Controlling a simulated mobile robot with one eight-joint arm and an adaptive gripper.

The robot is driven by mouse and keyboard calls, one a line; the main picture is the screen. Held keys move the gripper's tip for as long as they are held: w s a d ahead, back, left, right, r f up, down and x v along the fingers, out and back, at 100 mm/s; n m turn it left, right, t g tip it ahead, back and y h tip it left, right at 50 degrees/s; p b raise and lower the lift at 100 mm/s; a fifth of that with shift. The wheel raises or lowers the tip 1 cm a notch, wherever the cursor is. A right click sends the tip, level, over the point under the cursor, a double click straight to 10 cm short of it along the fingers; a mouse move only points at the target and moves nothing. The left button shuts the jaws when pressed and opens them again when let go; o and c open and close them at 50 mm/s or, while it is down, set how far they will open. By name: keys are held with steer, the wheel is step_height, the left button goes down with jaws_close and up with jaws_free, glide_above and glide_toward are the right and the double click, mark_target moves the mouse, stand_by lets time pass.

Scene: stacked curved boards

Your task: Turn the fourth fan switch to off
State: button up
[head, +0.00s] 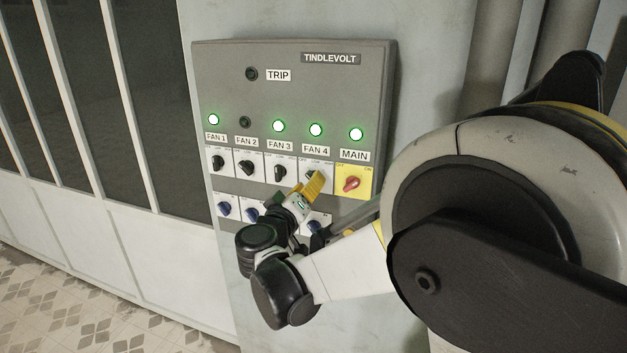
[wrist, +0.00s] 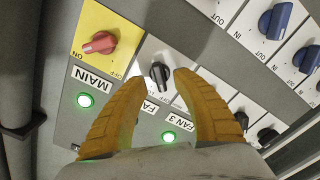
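The grey TINDLEVOLT panel (head: 318,101) is on the wall in the head view. The fan 4 switch is a black knob (wrist: 160,74) on a white plate, and its green light (head: 316,130) is lit. My gripper (head: 316,182) is in front of that switch and hides much of it in the head view. In the wrist view, the yellow fingers of my gripper (wrist: 163,79) are apart, with their tips on either side of the fan 4 knob. I cannot tell whether either finger touches it.
The red main switch (head: 351,184) is beside fan 4 on a yellow plate. The black fan 3 knob (head: 280,172) is on the other side. Blue knobs (head: 224,208) form a row below. The fan 2 light (head: 246,122) is dark.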

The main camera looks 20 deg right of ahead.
steer(key=v, duration=0.5)
steer(key=shift+s+a, duration=0.15)
steer(key=shift+s, duration=0.1)
steer(key=s+d+f+m+g+y+b, duration=0.1)
steer(key=s+d+f+g+y+b, duration=0.15)
steer(key=s+d+f+b, duration=0.4)
steer(key=s+d+f+g+y+b, duration=0.1)
steer(key=s+d+f+g+b, duration=0.2)
steer(key=f, duration=0.6)
steer(key=s+a+f+g+y+b, duration=0.1)
steer(key=s+a+f+y+b, duration=0.2)
steer(key=s+f+b, duration=0.2)
steer(key=s+a+f+g+y+b, duration=0.1)
steer(key=s+a+f+y+b, duration=0.2)
steer(key=s+f, duration=0.8)
steer(key=y+b, duration=0.1)
steer(key=b, duration=0.1)
steer(key=shift+s+a+b, duration=0.3)
steer(key=shift+a, duration=0.1)
